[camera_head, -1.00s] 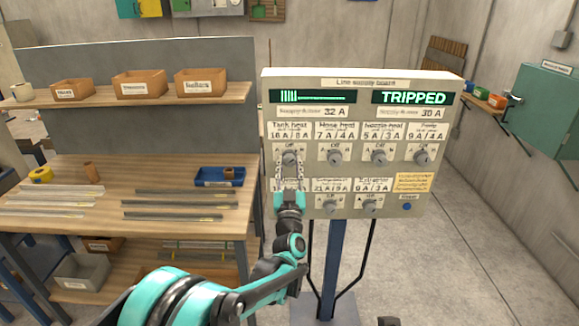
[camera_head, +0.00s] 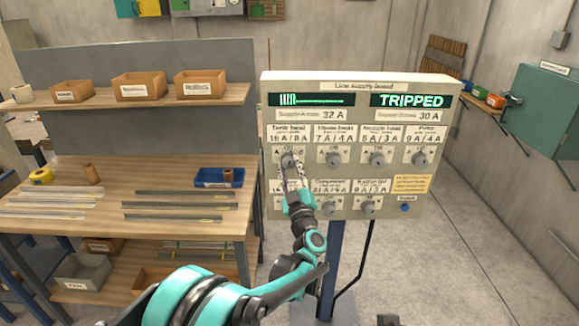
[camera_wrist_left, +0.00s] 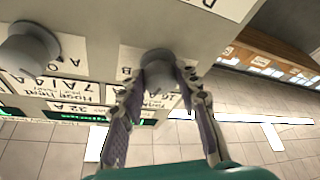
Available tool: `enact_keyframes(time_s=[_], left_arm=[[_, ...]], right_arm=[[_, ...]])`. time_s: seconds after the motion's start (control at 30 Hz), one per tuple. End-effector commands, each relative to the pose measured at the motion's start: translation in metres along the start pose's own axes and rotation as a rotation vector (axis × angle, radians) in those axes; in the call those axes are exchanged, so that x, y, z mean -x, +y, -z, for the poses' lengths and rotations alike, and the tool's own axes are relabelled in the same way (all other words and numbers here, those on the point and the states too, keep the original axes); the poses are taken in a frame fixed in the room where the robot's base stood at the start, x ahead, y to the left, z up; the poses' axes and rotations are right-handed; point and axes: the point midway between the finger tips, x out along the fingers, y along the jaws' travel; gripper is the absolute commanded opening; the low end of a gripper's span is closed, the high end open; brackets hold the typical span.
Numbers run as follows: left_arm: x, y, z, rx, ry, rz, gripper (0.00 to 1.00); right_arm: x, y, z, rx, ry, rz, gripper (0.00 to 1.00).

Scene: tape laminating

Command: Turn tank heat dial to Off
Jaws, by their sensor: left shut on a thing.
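The tank heat dial (camera_head: 287,159) is a grey round knob, the leftmost in the upper row of the line supply board (camera_head: 432,205). My left gripper (camera_head: 291,165) reaches it from below, its fingers slanting up and left. In the left wrist view, the gripper (camera_wrist_left: 163,75) has one finger on each side of the dial (camera_wrist_left: 158,66) and is shut on it. The fingers partly cover the dial and its markings, so I cannot read its setting. The board's right display (camera_head: 411,100) reads TRIPPED. My right gripper is not in view.
The hose heat dial (camera_head: 333,159) is close to the right; it also shows in the left wrist view (camera_wrist_left: 28,48). More dials sit on the board, including a lower row below my fingers. A wooden workbench (camera_head: 100,228) stands to the left. Open floor lies at right.

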Motion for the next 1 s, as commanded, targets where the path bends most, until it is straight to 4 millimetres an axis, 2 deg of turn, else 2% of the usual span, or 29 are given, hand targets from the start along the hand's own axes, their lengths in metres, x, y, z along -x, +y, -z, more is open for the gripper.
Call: enact_keyframes(time_s=[0.4, 1.0], left_arm=[[-0.0002, 0.0023, 0.0007, 0.203, 0.000, 0.084, 0.03], [0.0001, 0.0020, 0.0000, 0.239, 0.000, 0.099, 0.03]], right_arm=[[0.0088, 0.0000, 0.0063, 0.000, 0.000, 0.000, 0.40], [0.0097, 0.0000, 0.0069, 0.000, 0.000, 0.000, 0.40]])
